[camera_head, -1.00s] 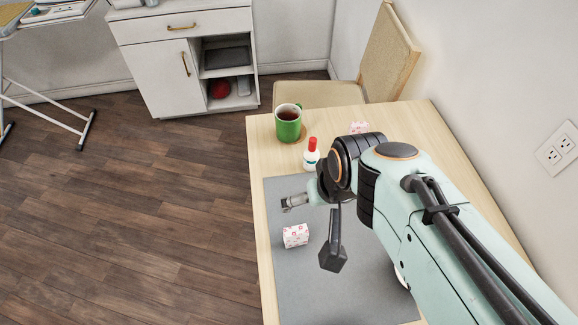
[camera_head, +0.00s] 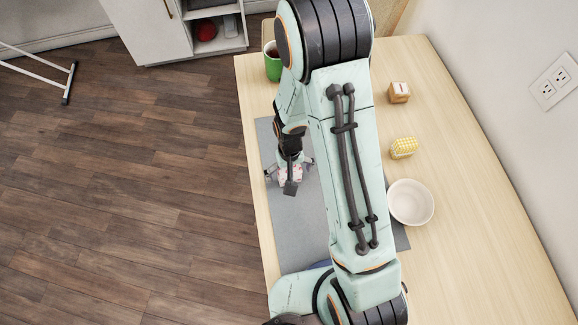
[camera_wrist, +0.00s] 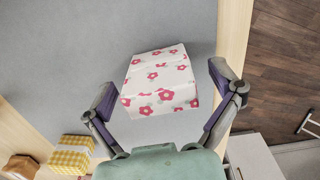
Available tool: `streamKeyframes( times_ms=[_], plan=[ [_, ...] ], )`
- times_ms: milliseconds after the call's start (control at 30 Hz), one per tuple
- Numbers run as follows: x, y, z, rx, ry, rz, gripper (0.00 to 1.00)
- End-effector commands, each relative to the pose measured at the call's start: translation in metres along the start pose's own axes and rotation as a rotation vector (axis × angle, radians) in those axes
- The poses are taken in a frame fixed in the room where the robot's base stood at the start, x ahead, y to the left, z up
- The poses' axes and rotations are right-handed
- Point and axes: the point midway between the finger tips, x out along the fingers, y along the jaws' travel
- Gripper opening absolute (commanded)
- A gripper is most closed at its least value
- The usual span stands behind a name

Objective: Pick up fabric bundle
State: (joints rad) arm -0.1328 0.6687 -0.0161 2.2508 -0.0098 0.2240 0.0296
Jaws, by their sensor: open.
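The fabric bundle, white with red flowers, lies on the grey mat and shows in the wrist view (camera_wrist: 160,82). In the head view only a small part of the bundle (camera_head: 284,173) shows under my wrist. My gripper (camera_head: 289,168) is over it. In the wrist view my gripper (camera_wrist: 163,84) is open, with one finger on each side of the bundle and a visible gap at each side. The bundle's underside is hidden. A yellow checked bundle (camera_head: 404,147) stands apart on the table to the right.
The grey mat (camera_head: 288,225) lies on the wooden table (camera_head: 480,225). A green mug (camera_head: 272,66) is partly hidden at the far left. A white cabinet (camera_head: 150,35) stands beyond.

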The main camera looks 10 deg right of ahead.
Motion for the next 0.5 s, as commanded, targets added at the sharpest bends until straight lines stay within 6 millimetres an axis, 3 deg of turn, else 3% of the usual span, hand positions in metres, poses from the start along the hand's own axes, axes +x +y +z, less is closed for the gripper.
streamKeyframes(
  times_ms=[133,400,433,500],
  plan=[
    [0.013,0.0,-0.0003,0.0,0.001,0.0,0.91],
    [0.015,0.0,-0.0006,0.0,0.002,0.0,0.91],
    [0.015,0.0,-0.0006,0.0,0.002,0.0,0.85],
    [0.0149,0.0,-0.0005,0.0,0.002,0.0,0.63]
  ],
)
